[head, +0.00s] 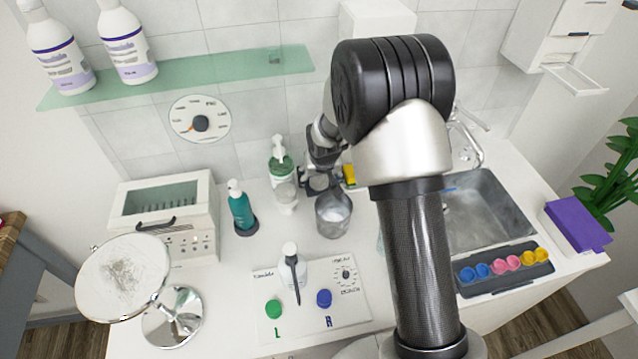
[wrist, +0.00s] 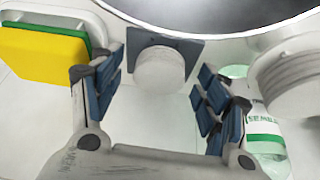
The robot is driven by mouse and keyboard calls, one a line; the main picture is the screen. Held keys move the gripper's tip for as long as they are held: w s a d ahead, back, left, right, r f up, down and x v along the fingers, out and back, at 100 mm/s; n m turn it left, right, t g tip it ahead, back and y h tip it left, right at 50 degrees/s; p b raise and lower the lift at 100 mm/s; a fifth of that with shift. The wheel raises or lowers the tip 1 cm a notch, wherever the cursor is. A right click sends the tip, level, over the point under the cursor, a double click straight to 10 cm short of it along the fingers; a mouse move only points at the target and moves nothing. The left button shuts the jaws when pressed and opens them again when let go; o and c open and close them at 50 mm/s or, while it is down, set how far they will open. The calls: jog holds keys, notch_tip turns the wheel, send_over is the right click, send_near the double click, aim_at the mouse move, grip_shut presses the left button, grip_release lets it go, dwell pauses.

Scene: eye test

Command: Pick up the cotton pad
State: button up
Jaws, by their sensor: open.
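A white, round, thick disc that looks like the cotton pad (wrist: 160,69) sits on a small dark square base (wrist: 184,50) in the wrist view. My gripper (wrist: 160,82) is open, with one dark padded finger on the left of the disc and one on the right. There is a gap between the disc and each finger, and nothing is held. In the head view my gripper (head: 319,178) is over the counter by the wall, behind the metal cup. The pad is hard to make out there among the fingers.
A yellow and green sponge (wrist: 42,55) is on one side, and a pump bottle (head: 283,180) on the other. The sink (head: 486,210) lies right; a glass shelf (head: 190,72) hangs left.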

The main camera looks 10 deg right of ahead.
aim_at(320, 182)
jog(key=shift+r, duration=0.1)
jog(key=c, duration=0.8)
jog(key=shift+r, duration=0.1)
jog(key=shift+s+r+p, duration=0.15)
jog(key=shift+r+p, duration=0.1)
jog(key=shift+p, duration=0.05)
notch_tip(320, 182, up, 11)
jog(key=p, duration=0.3)
jog(key=s, duration=1.9)
jog(key=shift+s, duration=0.4)
jog(key=shift+o, duration=0.5)
jog(key=shift+f, duration=0.1)
